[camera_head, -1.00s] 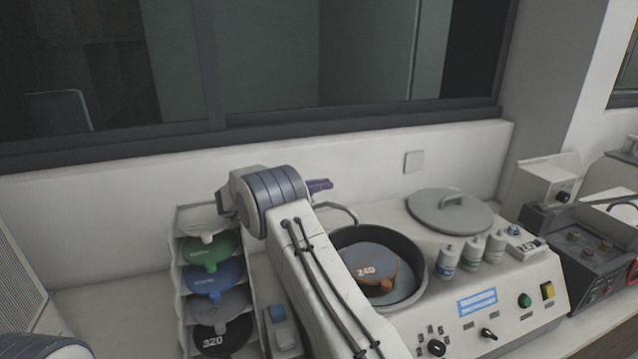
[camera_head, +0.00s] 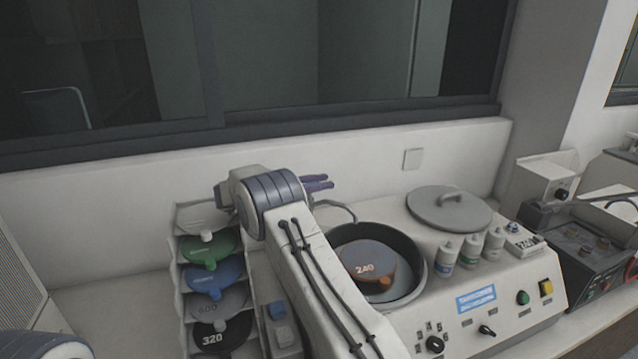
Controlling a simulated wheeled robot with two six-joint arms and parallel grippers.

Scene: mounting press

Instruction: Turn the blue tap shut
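No blue tap can be made out; my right arm covers the area left of the bowl. A thin grey curved pipe (camera_head: 337,206) shows beside the arm, at the back left of the machine's round bowl (camera_head: 418,262). My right gripper (camera_head: 326,183) is beyond the wrist, its dark purple fingers pointing right, above and behind the pipe. Two fingers show one above the other, too small to judge whether they are open. No contact with a tap can be seen. My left gripper is out of view.
An orange-brown disc marked 240 (camera_head: 365,262) lies in the bowl. A grey lid (camera_head: 445,214) and several bottles (camera_head: 469,250) stand to the right. A rack of coloured discs (camera_head: 182,310) stands left of my arm. The wall and window are behind.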

